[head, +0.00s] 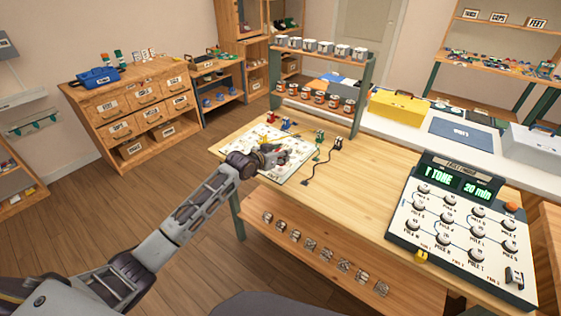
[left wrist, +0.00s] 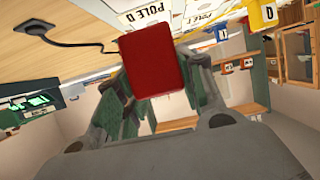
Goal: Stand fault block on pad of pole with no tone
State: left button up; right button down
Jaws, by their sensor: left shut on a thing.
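My left gripper (head: 278,156) is over the white board (head: 240,141) on the wooden table. In the left wrist view the gripper (left wrist: 155,80) is shut on a red block (left wrist: 152,62), with a finger on each side. The block is hard to make out in the head view. A label reading POLE D (left wrist: 143,13) shows just beyond the block in the wrist view. The dial panel (head: 455,235) at right has several knobs with pole labels; its display (head: 437,173) reads "T TONE" and "20 min". My right gripper is not in view.
Small red (head: 270,116), blue (head: 286,123), green (head: 320,136) and black (head: 338,143) pieces stand along the board's far side. A dark cable (head: 312,170) lies nearby. The table (head: 355,195) is clear between board and panel.

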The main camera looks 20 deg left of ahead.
pick_arm(q)
jog(key=shift+f, duration=0.3)
notch_tip(320, 180, down, 3)
jog(key=shift+r, duration=0.2)
jog(key=shift+f, duration=0.2)
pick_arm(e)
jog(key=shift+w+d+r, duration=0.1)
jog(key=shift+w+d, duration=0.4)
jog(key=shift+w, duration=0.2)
pick_arm(q)
jog(key=shift+f, duration=0.1)
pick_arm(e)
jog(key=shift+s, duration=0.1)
